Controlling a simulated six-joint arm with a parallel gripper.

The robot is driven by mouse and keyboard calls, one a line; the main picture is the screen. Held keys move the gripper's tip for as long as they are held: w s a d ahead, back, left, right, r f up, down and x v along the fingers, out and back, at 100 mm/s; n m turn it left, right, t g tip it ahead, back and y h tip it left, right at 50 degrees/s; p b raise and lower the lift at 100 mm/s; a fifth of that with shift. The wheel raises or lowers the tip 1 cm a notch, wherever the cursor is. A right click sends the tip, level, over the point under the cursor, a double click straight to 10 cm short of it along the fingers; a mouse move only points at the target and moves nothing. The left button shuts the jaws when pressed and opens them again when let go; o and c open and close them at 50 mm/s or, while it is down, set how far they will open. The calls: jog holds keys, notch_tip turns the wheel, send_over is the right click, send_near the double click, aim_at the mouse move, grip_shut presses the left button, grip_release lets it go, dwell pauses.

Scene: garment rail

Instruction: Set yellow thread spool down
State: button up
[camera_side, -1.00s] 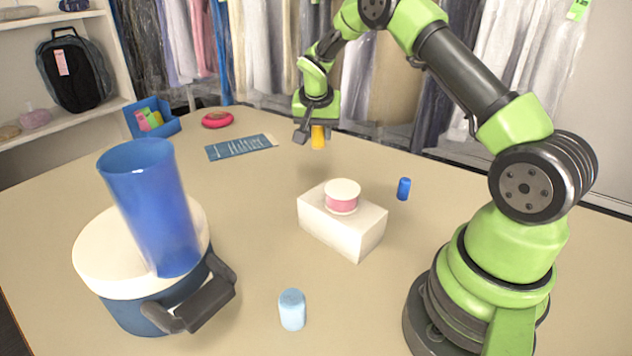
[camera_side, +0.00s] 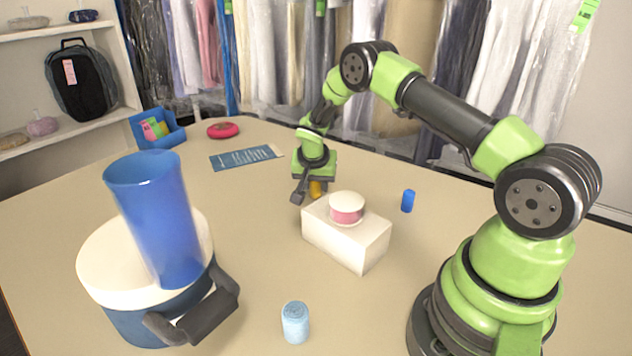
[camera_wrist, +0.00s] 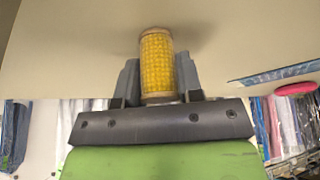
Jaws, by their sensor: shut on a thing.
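The yellow thread spool (camera_wrist: 157,62) is between the two fingers of my gripper (camera_wrist: 160,85) in the wrist view, with its far end near the tabletop. In the side view my gripper (camera_side: 308,192) is low behind the white box, shut on the spool (camera_side: 316,188). Only part of the spool shows there. The white box hides its lower end, so I cannot tell whether it touches the table.
The white box (camera_side: 340,240) bears a pink-and-white spool (camera_side: 346,208). A blue spool (camera_side: 408,201) stands to its right, a light blue one (camera_side: 295,322) in front. A blue cup (camera_side: 158,225) stands on a lidded pot (camera_side: 100,265) at left. A printed card (camera_side: 245,157) lies behind.

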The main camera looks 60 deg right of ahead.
jog(key=o, duration=0.9)
jog(key=shift+f, duration=0.15)
jog(key=s+a+r+n, duration=0.1)
jog(key=s+a+r, duration=0.15)
jog(key=r, duration=0.45)
jog(key=s+a+r+t+y, duration=0.1)
jog(key=s+a+r, duration=0.15)
jog(key=r, duration=0.45)
jog(key=s+a+r+n, duration=0.1)
jog(key=a+r, duration=0.3)
jog(key=r, duration=0.3)
jog(key=s+a+r+n+t+y, duration=0.1)
jog(key=s+a+r+n, duration=0.1)
jog(key=s, duration=0.4)
jog(key=s+a+r+n+t+y, duration=0.1)
jog(key=s+a+r+n+y, duration=0.1)
jog(key=s+a+r, duration=0.2)
jog(key=s+a+r+n+t+y, duration=0.2)
jog(key=s+a, duration=0.4)
jog(key=s, duration=0.3)
jog(key=shift+s+r+n, duration=0.3)
jog(key=shift+s+r, duration=0.05)
jog(key=shift+r, duration=0.05)
